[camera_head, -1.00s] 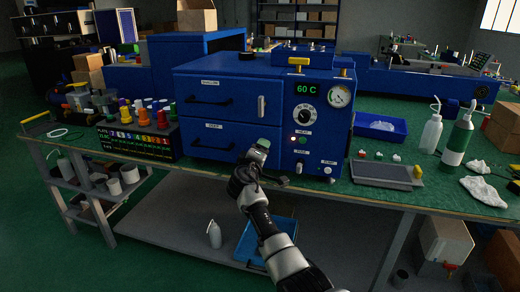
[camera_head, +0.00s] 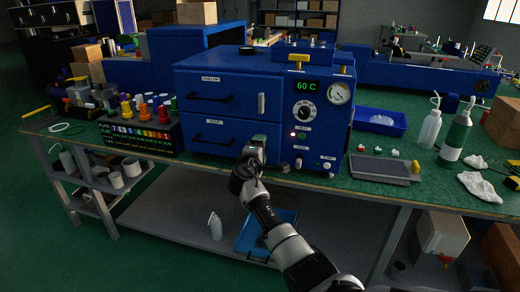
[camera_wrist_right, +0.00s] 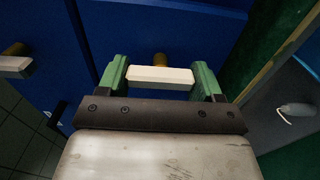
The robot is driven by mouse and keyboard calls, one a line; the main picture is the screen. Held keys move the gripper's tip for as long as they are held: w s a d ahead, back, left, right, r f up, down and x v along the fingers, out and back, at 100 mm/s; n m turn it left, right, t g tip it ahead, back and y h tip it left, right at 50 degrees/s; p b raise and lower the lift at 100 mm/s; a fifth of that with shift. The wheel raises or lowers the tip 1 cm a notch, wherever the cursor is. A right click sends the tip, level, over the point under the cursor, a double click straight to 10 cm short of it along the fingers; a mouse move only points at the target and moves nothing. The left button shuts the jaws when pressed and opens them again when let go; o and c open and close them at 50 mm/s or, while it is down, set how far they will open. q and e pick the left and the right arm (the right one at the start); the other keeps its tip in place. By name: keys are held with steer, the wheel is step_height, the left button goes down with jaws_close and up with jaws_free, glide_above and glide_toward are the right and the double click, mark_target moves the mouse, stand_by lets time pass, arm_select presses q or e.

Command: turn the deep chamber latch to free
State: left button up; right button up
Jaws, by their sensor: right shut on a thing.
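The blue press (camera_head: 285,65) has an upper chamber front marked shallow and a lower front (camera_head: 215,152) marked deep. My right gripper (camera_head: 256,152) is at the right edge of the deep front and hides its latch in the head view. In the right wrist view the deep latch (camera_wrist_right: 160,77) is a pale bar on a brass post. The green fingers of my right gripper (camera_wrist_right: 162,70) are shut on its two ends. The bar looks roughly parallel to the shallow latch (camera_wrist_right: 15,66), which stands upright in the head view (camera_head: 262,104). My left gripper is out of view.
Dark handles (camera_head: 212,139) stick out from both chamber fronts. Knob and buttons (camera_head: 304,112) sit right of the latches. A rack of coloured spools (camera_head: 140,130) stands to the left. A grey tray (camera_head: 378,168) and bottles stand to the right. The bench's front edge runs below my gripper.

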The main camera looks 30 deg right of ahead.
steer(key=o, duration=0.9)
steer(key=shift+o, duration=0.2)
steer(key=v, duration=1.1)
steer(key=shift+d, duration=0.1)
